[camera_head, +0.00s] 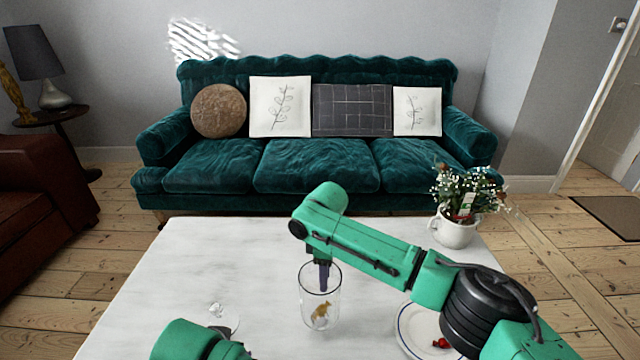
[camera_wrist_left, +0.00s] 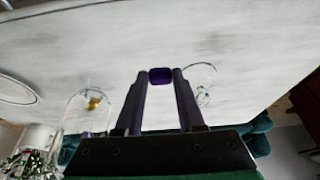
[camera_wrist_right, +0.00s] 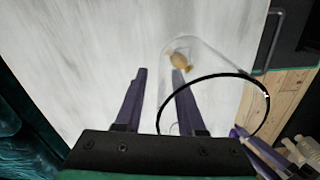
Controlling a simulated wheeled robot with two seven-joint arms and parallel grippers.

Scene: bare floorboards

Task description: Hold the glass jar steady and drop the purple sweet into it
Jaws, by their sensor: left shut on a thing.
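The clear glass jar (camera_head: 320,300) stands upright on the white table, with a gold-brown sweet (camera_head: 321,313) at its bottom. My right gripper (camera_head: 323,280) points down at the jar's mouth. In the right wrist view its fingers (camera_wrist_right: 160,85) are apart; one overlaps the jar's rim (camera_wrist_right: 250,82) and the other lies outside it. Whether they touch the glass I cannot tell. The purple sweet (camera_wrist_left: 160,75) is between the fingertips of my left gripper (camera_wrist_left: 160,80), which is shut on it. The jar also shows in the left wrist view (camera_wrist_left: 84,112). The sweet is hidden in the head view.
A clear glass lid (camera_head: 218,318) lies on the table left of the jar. A white plate (camera_head: 404,322) with a red sweet (camera_head: 441,343) is at the right, partly behind my right arm. A white flower pot (camera_head: 453,230) stands at the back right. The table's back left is clear.

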